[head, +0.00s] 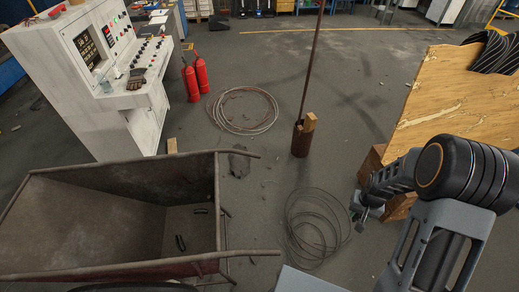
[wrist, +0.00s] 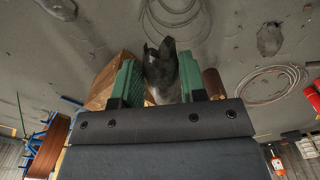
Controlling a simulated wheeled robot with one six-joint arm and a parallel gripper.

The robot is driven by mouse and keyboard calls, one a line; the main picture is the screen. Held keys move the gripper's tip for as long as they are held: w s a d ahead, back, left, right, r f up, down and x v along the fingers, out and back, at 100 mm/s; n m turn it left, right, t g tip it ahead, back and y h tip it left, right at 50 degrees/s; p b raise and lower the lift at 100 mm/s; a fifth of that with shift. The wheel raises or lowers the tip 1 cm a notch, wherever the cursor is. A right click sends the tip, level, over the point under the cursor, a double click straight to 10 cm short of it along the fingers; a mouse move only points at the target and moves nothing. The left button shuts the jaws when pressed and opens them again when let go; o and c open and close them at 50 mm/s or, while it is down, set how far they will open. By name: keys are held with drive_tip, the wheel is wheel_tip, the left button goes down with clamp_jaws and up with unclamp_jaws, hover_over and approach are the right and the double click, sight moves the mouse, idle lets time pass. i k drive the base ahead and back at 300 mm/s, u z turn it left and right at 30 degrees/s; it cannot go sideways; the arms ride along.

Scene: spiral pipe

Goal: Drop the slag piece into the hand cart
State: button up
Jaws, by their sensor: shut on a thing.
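The hand cart (head: 95,172), a rusty open metal tray with long handles, stands at the lower left of the head view. A few small dark pieces lie on its floor. My gripper (head: 363,210) is low at the right of the head view, well to the right of the cart. In the wrist view my gripper (wrist: 160,76) has its green fingers shut on a dark grey, rough slag piece (wrist: 161,62). The slag piece sticks out past the fingertips. In the head view I cannot make out the held piece clearly.
A dark lump (head: 239,162) lies on the floor beside the cart. Wire coils (head: 318,222) and (head: 243,110) lie flat on the floor. A post with an upright rod (head: 301,137) stands between cart and arm. A wooden board (head: 440,100) is at right.

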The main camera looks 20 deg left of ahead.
sight(190, 232)
drive_tip(key=i, duration=2.15)
drive_tip(key=u, duration=4.05)
drive_tip(key=i, duration=1)
